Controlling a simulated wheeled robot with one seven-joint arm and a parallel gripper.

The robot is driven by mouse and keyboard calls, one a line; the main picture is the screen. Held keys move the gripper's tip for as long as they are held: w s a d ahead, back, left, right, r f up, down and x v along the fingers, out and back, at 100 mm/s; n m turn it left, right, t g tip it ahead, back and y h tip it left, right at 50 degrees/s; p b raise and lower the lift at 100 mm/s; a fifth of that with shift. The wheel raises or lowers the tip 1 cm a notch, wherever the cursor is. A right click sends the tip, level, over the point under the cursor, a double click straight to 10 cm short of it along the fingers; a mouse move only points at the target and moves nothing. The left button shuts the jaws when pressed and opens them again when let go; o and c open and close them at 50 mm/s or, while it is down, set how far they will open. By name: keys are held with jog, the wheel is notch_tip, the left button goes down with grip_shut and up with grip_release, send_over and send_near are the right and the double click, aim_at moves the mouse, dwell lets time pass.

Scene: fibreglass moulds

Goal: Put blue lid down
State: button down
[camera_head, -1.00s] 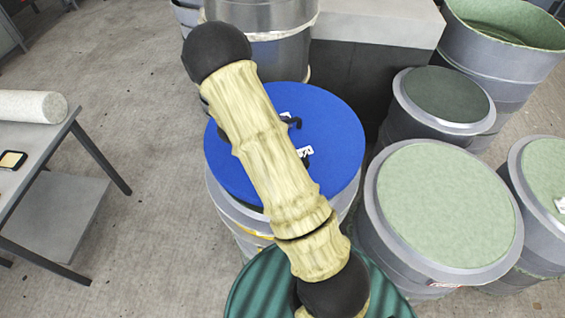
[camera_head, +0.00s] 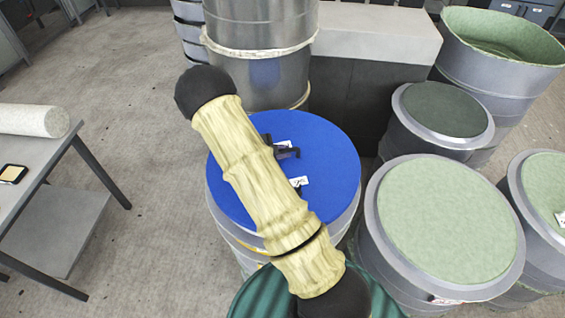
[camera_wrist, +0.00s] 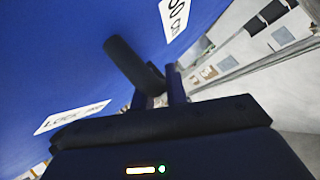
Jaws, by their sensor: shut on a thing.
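The blue lid (camera_head: 325,150) is a round flat disc with white labels and a dark handle near its middle. It lies level over the top of a grey drum (camera_head: 232,240); I cannot tell whether it rests fully on the rim. My arm in its cream cover hides the lid's left and front part. In the wrist view the lid's blue face (camera_wrist: 60,60) fills the left, with its dark handle (camera_wrist: 133,65) standing out. My gripper (camera_wrist: 158,88) is shut on the handle. In the head view my gripper is mostly hidden behind my arm.
Drums with pale green tops (camera_head: 445,220) and a dark green top (camera_head: 447,108) crowd the right. A metal drum (camera_head: 257,70) and grey block (camera_head: 375,35) stand behind. A table (camera_head: 45,150) stands left, with clear floor between.

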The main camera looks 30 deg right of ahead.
jog(key=shift+f, duration=0.6)
jog(key=shift+f+p, duration=0.7)
jog(key=shift+f, duration=1.4)
jog(key=c, duration=1.4)
grip_release()
